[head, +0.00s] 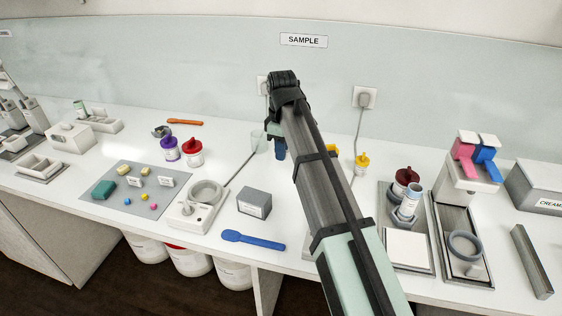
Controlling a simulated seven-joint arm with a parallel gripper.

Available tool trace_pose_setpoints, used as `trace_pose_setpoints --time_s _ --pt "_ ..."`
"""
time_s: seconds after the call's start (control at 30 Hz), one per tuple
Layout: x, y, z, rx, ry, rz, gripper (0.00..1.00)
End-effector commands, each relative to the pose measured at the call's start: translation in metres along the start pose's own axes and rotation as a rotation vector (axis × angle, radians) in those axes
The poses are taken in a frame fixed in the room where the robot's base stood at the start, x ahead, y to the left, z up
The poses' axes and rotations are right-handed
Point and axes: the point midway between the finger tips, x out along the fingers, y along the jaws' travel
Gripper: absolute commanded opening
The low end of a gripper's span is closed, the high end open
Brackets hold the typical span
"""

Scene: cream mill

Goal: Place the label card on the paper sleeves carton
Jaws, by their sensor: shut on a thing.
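My gripper (274,130) hangs below the wrist of my arm, over the back middle of the counter. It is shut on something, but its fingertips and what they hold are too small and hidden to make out. A grey box (254,202) with a small white label on its front stands at the middle front of the counter. I cannot read whether it is the paper sleeves carton. Two small white cards, one on the left (135,181) and one on the right (166,180), stand on a grey mat. I cannot tell whether either is the label card.
A white device with a ring (198,204) stands left of the grey box, and a blue spoon (252,240) lies in front. Purple (170,148) and red (193,152) jars stand behind. Trays and a dispenser (467,170) fill the right. My arm hides part of the counter.

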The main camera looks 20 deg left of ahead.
Motion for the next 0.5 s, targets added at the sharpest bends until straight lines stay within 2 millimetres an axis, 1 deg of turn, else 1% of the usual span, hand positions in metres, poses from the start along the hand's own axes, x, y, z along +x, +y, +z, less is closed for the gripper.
trace_pose_setpoints --time_s 0.03,0.13,0.27,0.37,0.4,0.47,0.5 --pt "-0.005 0.0 -0.002 -0.002 0.001 0.001 0.0" --pt "-0.012 -0.006 -0.009 -0.015 0.001 0.001 0.0" --pt "-0.027 -0.024 -0.029 -0.053 0.001 0.002 0.0" --pt "-0.044 -0.05 -0.046 -0.094 0.002 0.003 0.0" --pt "-0.051 -0.061 -0.05 -0.11 0.002 0.003 0.0" --pt "-0.061 -0.08 -0.055 -0.133 0.002 0.004 0.0" --pt "-0.067 -0.093 -0.056 -0.147 0.002 0.004 0.0"
